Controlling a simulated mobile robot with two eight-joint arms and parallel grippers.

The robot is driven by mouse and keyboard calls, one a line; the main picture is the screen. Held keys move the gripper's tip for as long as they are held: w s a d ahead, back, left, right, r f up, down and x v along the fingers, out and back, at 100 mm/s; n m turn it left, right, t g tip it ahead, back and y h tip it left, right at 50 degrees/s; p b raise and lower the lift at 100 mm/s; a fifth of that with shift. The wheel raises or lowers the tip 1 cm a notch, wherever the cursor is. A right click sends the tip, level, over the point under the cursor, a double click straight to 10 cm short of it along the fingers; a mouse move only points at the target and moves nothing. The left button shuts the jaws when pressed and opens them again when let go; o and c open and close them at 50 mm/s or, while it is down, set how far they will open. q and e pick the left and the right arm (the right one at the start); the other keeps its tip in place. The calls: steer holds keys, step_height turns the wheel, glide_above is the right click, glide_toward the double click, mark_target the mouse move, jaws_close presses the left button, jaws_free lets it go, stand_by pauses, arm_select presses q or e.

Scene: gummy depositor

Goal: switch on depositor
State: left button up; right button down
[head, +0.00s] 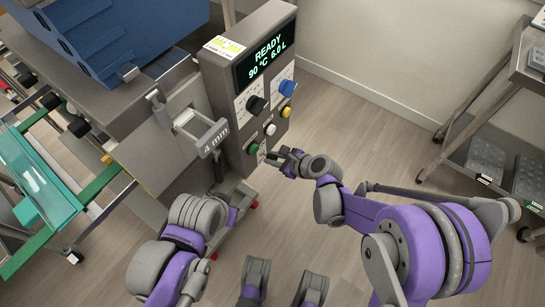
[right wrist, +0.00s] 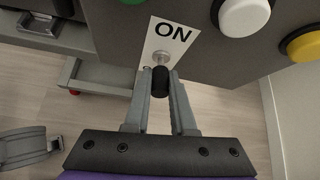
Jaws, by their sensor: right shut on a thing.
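The depositor's control panel (head: 243,110) stands upright near the middle of the head view. Its display (head: 266,60) is lit and reads "READY 90 °C 6.0 L". In the right wrist view, a small toggle switch with a black tip (right wrist: 160,82) sits on a metal stem below a white "ON" label (right wrist: 172,34). My right gripper (head: 283,157) is at the panel's lower edge. In the right wrist view its fingers (right wrist: 161,84) are on either side of the black tip, shut on it.
The panel also carries a green button (head: 253,148), a white button (head: 270,129), a yellow button (head: 286,112), a black knob (head: 256,105) and a blue knob (head: 288,88). A metal rack (head: 500,100) stands at the right. The floor between is clear.

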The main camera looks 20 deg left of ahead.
steer(key=shift+w+a+r+g+h+p, duration=0.1)
steer(key=shift+r+g+h+p, duration=0.2)
steer(key=shift+h, duration=0.25)
steer(key=shift+a+r+g+h+p, duration=0.1)
steer(key=shift+r+h+p, duration=0.1)
steer(key=shift+h+p, duration=0.3)
steer(key=shift+h, duration=0.35)
steer(key=c, duration=0.8)
jaws_free()
steer(key=shift+o, duration=0.2)
steer(key=p+v, duration=0.2)
steer(key=v, duration=0.8)
steer(key=shift+d+r, duration=0.25)
steer(key=shift+d, duration=0.1)
steer(key=shift+d, duration=0.1)
